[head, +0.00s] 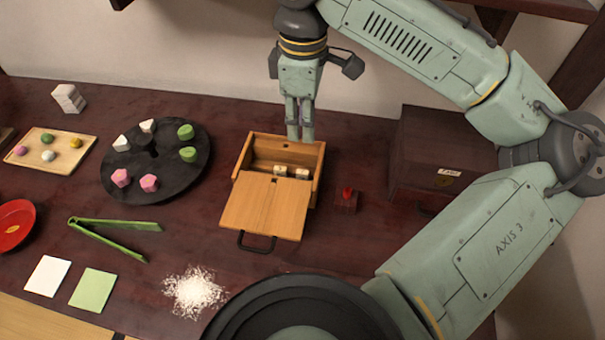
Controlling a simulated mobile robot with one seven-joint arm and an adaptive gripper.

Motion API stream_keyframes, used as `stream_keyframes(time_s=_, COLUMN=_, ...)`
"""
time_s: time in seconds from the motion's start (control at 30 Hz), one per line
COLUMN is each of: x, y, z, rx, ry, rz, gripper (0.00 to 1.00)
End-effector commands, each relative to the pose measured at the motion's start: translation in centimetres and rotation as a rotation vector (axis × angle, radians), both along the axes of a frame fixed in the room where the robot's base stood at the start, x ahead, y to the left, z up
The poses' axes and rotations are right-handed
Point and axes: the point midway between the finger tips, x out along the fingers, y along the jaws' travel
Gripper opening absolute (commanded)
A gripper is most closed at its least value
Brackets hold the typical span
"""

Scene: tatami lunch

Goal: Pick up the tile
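A wooden box (244,158) with a slid-out lid (262,207) stands mid-table. Two small cream tiles, a left one (280,171) and a right one (302,174), show inside it, just past the lid's edge. My gripper (300,137) points down at the box's back wall, behind the tiles in the picture. Its two fingers are close together with a thin gap at most. I cannot tell whether they are open or shut, and no held thing shows. The rest of the box's inside is partly hidden.
A dark round tray (165,183) with colored sweets and a wooden plate (32,162) stand left. Green tongs (108,238), white and green squares (47,276) and white powder (194,291) lie in front. A red-topped block (346,203) and dark chest (425,150) stand right.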

Motion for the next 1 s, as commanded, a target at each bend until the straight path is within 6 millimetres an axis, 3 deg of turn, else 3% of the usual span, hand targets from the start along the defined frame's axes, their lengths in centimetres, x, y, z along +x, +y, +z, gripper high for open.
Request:
stream_keyframes(time_s=0.03, x=0.0, y=0.0, z=-1.7, rx=0.000, ry=-0.001, rz=0.000, gripper=0.22)
stream_keyframes(time_s=0.33, x=0.0, y=-0.1, z=-4.2, rx=-0.002, ry=0.001, rz=-0.001, gripper=0.22)
stream_keyframes(time_s=0.6, x=0.0, y=0.0, z=-8.0, rx=-0.002, ry=0.000, rz=-0.001, gripper=0.22)
stream_keyframes(time_s=0.77, x=0.1, y=0.0, z=-9.0, rx=-0.001, ry=0.000, rz=-0.001, gripper=0.22)
stream_keyframes(time_s=1.0, x=0.3, y=0.0, z=-12.5, rx=-0.002, ry=0.001, rz=0.001, gripper=0.22)
